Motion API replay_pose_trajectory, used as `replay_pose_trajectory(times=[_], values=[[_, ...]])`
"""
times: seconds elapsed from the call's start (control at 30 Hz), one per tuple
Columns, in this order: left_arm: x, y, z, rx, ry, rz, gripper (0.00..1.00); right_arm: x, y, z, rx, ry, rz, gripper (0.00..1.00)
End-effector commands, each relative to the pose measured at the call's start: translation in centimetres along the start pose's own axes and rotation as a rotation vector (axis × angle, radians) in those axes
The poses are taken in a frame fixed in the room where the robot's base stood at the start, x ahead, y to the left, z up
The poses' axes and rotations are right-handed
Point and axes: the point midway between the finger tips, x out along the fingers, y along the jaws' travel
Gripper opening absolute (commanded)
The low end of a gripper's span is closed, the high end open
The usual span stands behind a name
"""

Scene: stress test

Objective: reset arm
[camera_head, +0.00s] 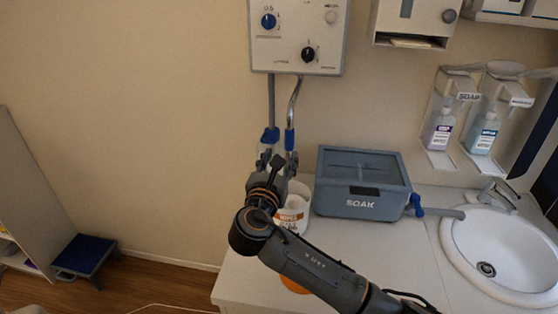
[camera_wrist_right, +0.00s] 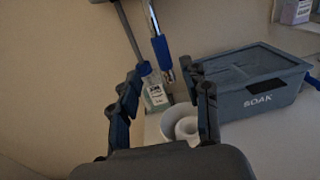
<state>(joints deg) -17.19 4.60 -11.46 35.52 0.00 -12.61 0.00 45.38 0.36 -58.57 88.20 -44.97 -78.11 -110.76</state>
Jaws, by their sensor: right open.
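My right arm reaches in from the lower right of the head view. Its gripper (camera_head: 278,160) is above the left end of the counter, in front of the wall. In the right wrist view the two dark fingers (camera_wrist_right: 165,82) stand apart with nothing held between them. Beyond them are a small clear bottle with a label (camera_wrist_right: 154,95) and a white round tub (camera_wrist_right: 182,122). My left gripper is in neither view.
A grey SOAK box (camera_head: 360,205) stands right of my gripper, with a sink (camera_head: 500,245) beyond it. A wall panel with knobs (camera_head: 297,45) hangs above, its two hoses ending near my gripper. Soap dispensers (camera_head: 440,130) are at right. Open floor lies left of the counter.

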Motion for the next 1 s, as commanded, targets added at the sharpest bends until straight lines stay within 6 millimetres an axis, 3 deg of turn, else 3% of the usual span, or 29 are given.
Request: replay_pose_trajectory(times=[0.37, 0.47, 0.57, 0.67, 0.8, 0.9, 1.0], values=[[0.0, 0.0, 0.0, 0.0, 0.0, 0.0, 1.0, -0.5, 0.0, 0.0, 0.001, 0.001, 0.0, 0.47], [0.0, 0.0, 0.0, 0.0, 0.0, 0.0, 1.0, -0.8, -0.4, -1.0, 0.045, 0.033, -0.002, 0.47], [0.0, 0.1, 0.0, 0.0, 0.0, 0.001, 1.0, -1.8, -1.8, -4.4, 0.212, 0.143, -0.02, 0.47], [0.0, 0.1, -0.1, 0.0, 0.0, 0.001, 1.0, -4.0, -4.4, -9.8, 0.514, 0.322, -0.088, 0.47], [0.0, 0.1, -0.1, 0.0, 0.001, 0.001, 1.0, -9.0, -9.5, -17.6, 1.018, 0.565, -0.31, 0.47], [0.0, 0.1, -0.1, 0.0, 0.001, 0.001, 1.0, -13.4, -13.5, -22.1, 1.351, 0.674, -0.536, 0.47], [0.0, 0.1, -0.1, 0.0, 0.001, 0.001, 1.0, -18.0, -17.2, -25.2, 1.638, 0.718, -0.784, 0.47]])
